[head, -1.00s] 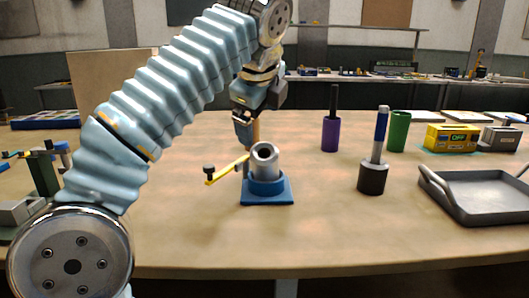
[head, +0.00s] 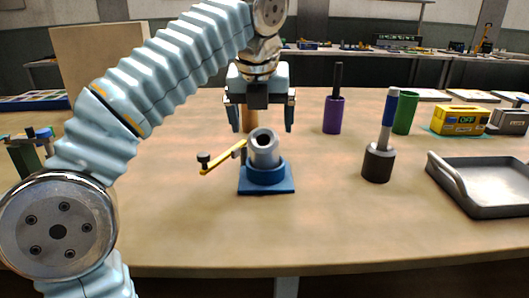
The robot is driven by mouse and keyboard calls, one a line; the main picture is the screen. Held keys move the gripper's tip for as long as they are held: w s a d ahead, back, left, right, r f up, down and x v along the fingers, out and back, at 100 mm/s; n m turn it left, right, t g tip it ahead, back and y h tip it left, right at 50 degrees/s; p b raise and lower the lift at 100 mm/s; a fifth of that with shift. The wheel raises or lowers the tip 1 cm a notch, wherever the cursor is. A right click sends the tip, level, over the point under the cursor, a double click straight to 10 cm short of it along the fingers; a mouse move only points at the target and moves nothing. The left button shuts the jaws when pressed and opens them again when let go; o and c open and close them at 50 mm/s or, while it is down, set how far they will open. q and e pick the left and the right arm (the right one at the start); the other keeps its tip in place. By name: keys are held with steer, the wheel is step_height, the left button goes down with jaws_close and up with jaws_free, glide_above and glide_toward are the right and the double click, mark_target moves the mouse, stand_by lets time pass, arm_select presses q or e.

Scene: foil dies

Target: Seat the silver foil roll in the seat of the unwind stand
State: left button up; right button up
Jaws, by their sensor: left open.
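The silver foil roll (head: 264,149) is a short grey cylinder with a dark hole in its end. It stands tilted in the round blue seat of the unwind stand (head: 283,188), which has a square blue base on the table. A yellow arm (head: 224,160) with a dark knob reaches out left of the stand. My left gripper (head: 262,126) is open, pointing down, with its fingers apart above and around the roll's top in the picture. It looks empty and apart from the roll; its exact depth is hard to tell. My right gripper is not in view.
A tan post (head: 250,124) stands behind the roll. To the right are a purple cup (head: 333,115), a dark holder (head: 378,165) with a blue-topped rod, a green cylinder (head: 405,114), a yellow box (head: 460,120) and a grey tray (head: 490,185). The front table is clear.

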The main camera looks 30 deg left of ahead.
mark_target(264, 137)
arm_select(q)
steer(key=shift+x, duration=0.85)
steer(key=b+x, duration=0.1)
steer(key=x, duration=0.4)
steer(key=shift+s+d+f, duration=0.1)
steer(key=shift+d+f, duration=0.05)
steer(key=c, duration=1.3)
steer(key=shift+r, duration=0.55)
step_height(264, 137, up, 7)
steer(key=shift+r+p, duration=0.2)
steer(key=shift+p, duration=0.3)
steer(key=shift+r, duration=0.8)
